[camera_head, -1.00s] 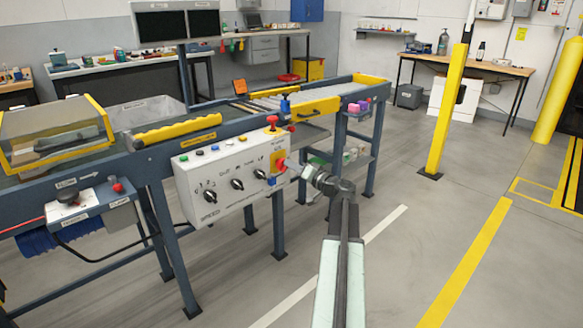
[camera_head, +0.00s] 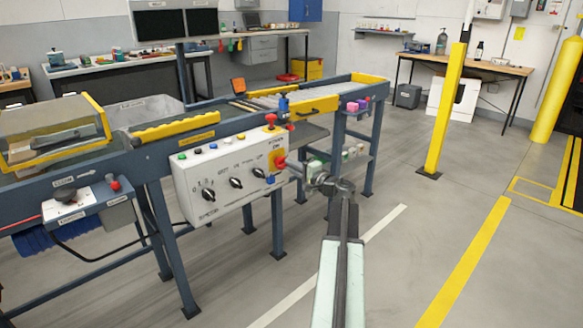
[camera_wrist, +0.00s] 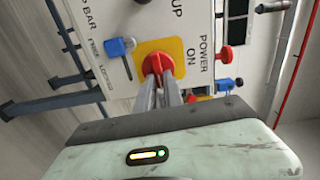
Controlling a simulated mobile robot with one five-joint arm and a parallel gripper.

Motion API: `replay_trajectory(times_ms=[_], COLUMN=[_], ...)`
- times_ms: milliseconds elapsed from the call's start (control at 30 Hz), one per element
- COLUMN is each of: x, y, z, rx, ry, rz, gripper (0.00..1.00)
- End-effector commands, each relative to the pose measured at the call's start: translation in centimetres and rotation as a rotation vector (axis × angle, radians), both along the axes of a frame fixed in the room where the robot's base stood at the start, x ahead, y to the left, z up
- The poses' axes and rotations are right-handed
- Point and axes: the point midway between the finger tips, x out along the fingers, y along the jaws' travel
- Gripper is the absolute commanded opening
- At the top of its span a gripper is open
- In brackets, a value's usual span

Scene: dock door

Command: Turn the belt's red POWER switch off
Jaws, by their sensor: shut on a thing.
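The red POWER switch (camera_head: 281,162) sits on a yellow plate (camera_head: 275,155) at the right end of the white control box (camera_head: 218,178). In the wrist view the red switch (camera_wrist: 156,64) is in front of the yellow plate, beside the words POWER and ON. My gripper (camera_head: 288,164) reaches the switch from the right. In the wrist view the fingers of my gripper (camera_wrist: 160,78) are shut on the switch's red handle. The fingers hide part of the handle, so its exact angle is hard to tell.
A red mushroom knob (camera_head: 271,118) stands on top of the box. A blue part (camera_head: 270,180) is just below the switch plate. Black knobs (camera_head: 236,183) lie to the left on the panel.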

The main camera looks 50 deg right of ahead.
Motion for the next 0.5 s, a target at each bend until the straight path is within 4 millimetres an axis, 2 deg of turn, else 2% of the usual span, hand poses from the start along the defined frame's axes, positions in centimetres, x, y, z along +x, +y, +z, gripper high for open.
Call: replay_trajectory(times_ms=[500], x=[-0.09], y=[-0.05], z=[-0.13], rx=[0.054], ry=[-0.002], rz=[-0.001], gripper=[0.00])
